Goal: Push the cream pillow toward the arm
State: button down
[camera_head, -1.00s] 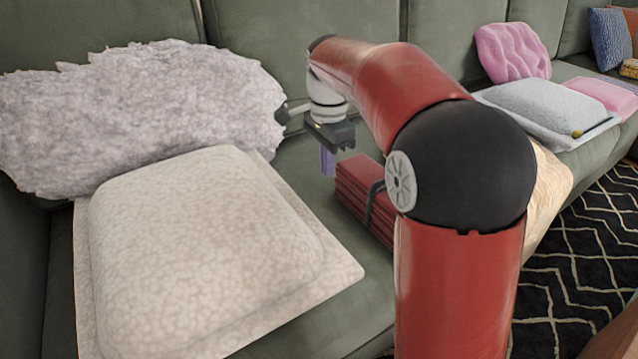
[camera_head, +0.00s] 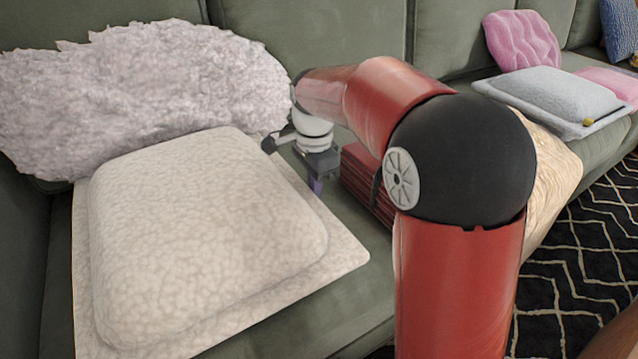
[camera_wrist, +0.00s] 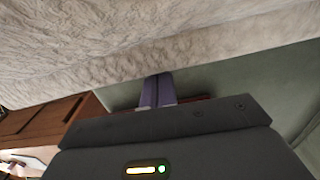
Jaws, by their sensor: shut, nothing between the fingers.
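The cream pillow (camera_head: 200,235) lies flat on the green sofa seat at the left of the head view, with a flat border around its raised middle. In the wrist view its edge (camera_wrist: 150,50) fills the upper part. My gripper (camera_head: 316,186) points down at the pillow's right side, close to its border. In the wrist view its purple fingers (camera_wrist: 157,92) are together and empty, with their tips at the pillow's edge. I cannot tell whether they touch it.
A fluffy grey-lilac pillow (camera_head: 140,95) leans on the backrest behind the cream pillow. A red folded item (camera_head: 362,180) lies just right of my gripper. A grey pillow (camera_head: 555,95) and a pink pillow (camera_head: 520,40) are further right. A patterned rug (camera_head: 580,260) covers the floor.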

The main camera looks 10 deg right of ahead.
jog(key=s+a+p, duration=0.1)
jog(key=a, duration=0.3)
jog(key=s+a+p, duration=0.1)
jog(key=s+a, duration=0.1)
jog(key=a, duration=0.2)
jog(key=s+a+p, duration=0.1)
jog(key=a, duration=0.3)
jog(key=shift+s+a, duration=0.25)
jog(key=shift+s, duration=0.15)
jog(key=shift+d, duration=0.15)
